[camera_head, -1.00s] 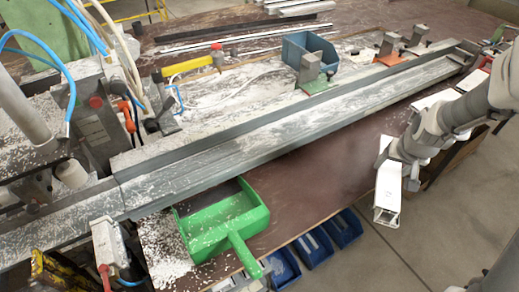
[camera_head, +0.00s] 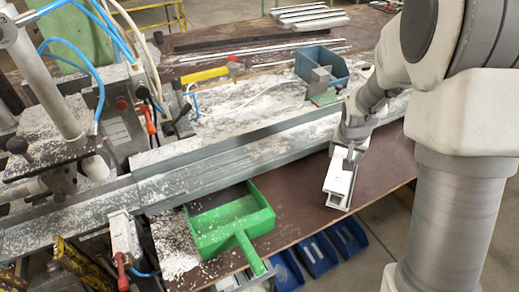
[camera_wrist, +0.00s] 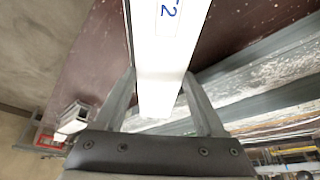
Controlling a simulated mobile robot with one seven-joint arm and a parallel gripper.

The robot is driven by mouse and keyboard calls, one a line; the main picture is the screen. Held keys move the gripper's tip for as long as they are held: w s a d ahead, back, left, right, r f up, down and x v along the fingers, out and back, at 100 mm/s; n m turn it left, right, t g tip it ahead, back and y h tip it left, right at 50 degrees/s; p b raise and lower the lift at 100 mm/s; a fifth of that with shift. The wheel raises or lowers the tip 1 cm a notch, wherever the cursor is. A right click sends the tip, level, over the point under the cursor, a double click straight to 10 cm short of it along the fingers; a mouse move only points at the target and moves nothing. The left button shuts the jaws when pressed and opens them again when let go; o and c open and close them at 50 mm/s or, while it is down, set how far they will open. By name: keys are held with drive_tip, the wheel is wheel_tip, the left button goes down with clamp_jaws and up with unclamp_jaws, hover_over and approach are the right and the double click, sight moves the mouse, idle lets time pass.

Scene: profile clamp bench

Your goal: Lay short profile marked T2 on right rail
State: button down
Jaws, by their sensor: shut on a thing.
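A short white profile (camera_head: 340,184) with an open hollow end is held in my gripper (camera_head: 349,152), above the brown bench top in front of the rail in the head view. In the wrist view the white profile (camera_wrist: 170,40) runs between the fingers of my gripper (camera_wrist: 160,98). Its blue-edged label (camera_wrist: 169,15) shows a "2"; the rest is cut off. The long grey right rail (camera_head: 240,160) runs rightward from the clamp machine, dusted with white chips. The profile is apart from it. My arm hides the rail's far right end.
A green scoop (camera_head: 228,215) lies in front of the rail. A blue bin (camera_head: 322,62) and a grey block on a green base (camera_head: 320,82) stand behind it. The clamp machine (camera_head: 75,130) is at left. Another white profile (camera_wrist: 75,118) shows in the wrist view.

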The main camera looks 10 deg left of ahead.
drive_tip(key=w+a+r+m+g+h+p, duration=0.1)
drive_tip(key=w+a+r+m+p, duration=0.3)
drive_tip(key=a+r, duration=0.3)
drive_tip(key=w+a+r+m+g+h+p, duration=0.1)
drive_tip(key=w+a+r+m+h+p, duration=0.2)
drive_tip(key=a+r, duration=0.35)
drive_tip(key=shift+m+y, duration=0.5)
drive_tip(key=shift+y, duration=0.2)
drive_tip(key=shift+s+a+f+p, duration=0.5)
drive_tip(key=shift+a+f, duration=1.35)
drive_tip(key=shift+a, duration=0.1)
drive_tip(key=shift+s+a+f+p, duration=0.5)
drive_tip(key=shift+a+f, duration=1.3)
drive_tip(key=shift+a, duration=0.2)
drive_tip(key=shift+s+a+f+p, duration=0.45)
drive_tip(key=shift+a+f+p, duration=0.05)
drive_tip(key=shift+a+f, duration=1.4)
unclamp_jaws()
